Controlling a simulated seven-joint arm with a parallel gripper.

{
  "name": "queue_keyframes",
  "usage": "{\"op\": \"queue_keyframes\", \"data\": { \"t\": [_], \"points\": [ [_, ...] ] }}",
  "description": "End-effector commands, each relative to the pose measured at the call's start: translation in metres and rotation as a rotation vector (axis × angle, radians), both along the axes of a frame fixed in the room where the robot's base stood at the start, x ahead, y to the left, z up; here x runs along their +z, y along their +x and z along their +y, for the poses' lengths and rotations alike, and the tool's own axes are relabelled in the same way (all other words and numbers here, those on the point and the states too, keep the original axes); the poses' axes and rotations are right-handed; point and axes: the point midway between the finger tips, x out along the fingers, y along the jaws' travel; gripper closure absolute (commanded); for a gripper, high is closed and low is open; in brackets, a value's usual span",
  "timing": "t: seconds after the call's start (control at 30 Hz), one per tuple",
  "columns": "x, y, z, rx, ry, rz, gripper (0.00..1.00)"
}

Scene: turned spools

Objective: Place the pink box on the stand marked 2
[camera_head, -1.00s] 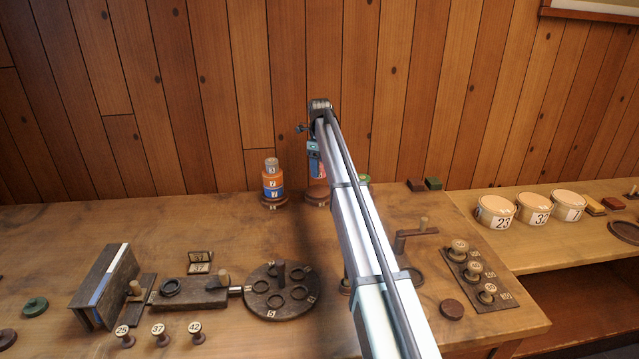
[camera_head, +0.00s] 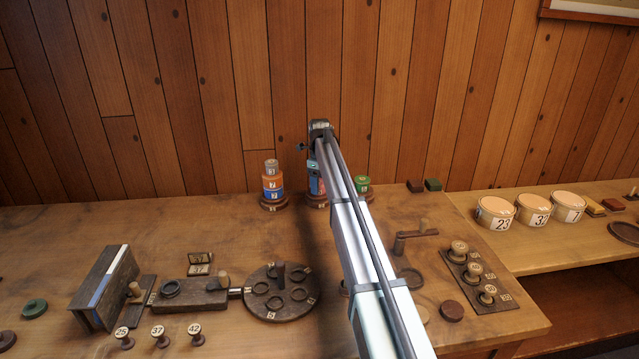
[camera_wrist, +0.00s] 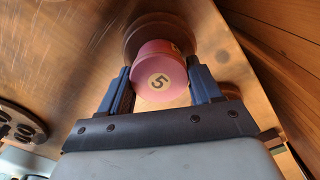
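The pink box (camera_wrist: 160,78), a short round one with a 5 on its lid, is between the two fingers of my gripper (camera_wrist: 162,88) in the wrist view. Both fingers appear to press its sides. Behind it is a round dark brown stand (camera_wrist: 132,38). In the head view my gripper (camera_head: 316,178) is low over the middle stand (camera_head: 317,201) at the back of the table, and my arm hides much of the box. I cannot tell whether the box touches the stand. The stand's mark is not readable.
Left of my gripper, a stand (camera_head: 273,204) bears stacked blue, orange and grey boxes (camera_head: 272,182). To the right, a green box (camera_head: 362,184) is partly behind my arm. The wood wall is close behind. A round holed plate (camera_head: 281,308) lies nearer the front.

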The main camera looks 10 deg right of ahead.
Motion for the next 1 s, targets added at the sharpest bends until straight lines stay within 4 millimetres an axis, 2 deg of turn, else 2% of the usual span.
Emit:
{"op": "queue_keyframes", "data": {
  "t": [0.03, 0.23, 0.57, 0.77, 1.0],
  "points": [
    [0.0, 0.0, 0.0, 0.0, 0.0, 0.0, 0.31],
    [0.0, 0.0, 0.0, 0.0, 0.0, 0.0, 0.12],
    [0.005, 0.0, 0.0, 0.0, -0.001, -0.001, 0.12],
    [0.03, 0.001, 0.0, 0.0, 0.0, -0.001, 0.12],
    [0.076, 0.001, 0.0, 0.0, 0.0, -0.002, 0.12]
  ]
}}
